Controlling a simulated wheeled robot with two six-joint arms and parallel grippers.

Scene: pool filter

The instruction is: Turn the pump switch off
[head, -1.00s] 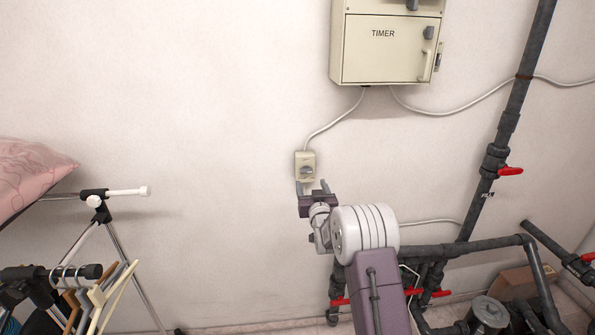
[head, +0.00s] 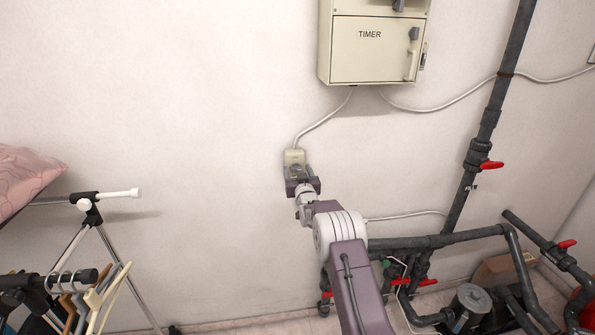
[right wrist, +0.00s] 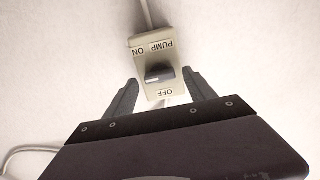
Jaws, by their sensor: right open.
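The pump switch (head: 294,158) is a small cream box on the wall, on a cable below the timer box. My right gripper (head: 298,174) is at the switch, open. In the right wrist view its two fingers (right wrist: 162,95) stand on either side of the switch's lower part, apart from the knob. My left gripper is not in view.
The cream timer box (head: 372,50) hangs on the wall above. Dark pipes with red valve handles (head: 491,165) run at the right. A clothes rack (head: 90,215) with hangers and a pink cushion (head: 25,175) stand at the left. The wall between is clear.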

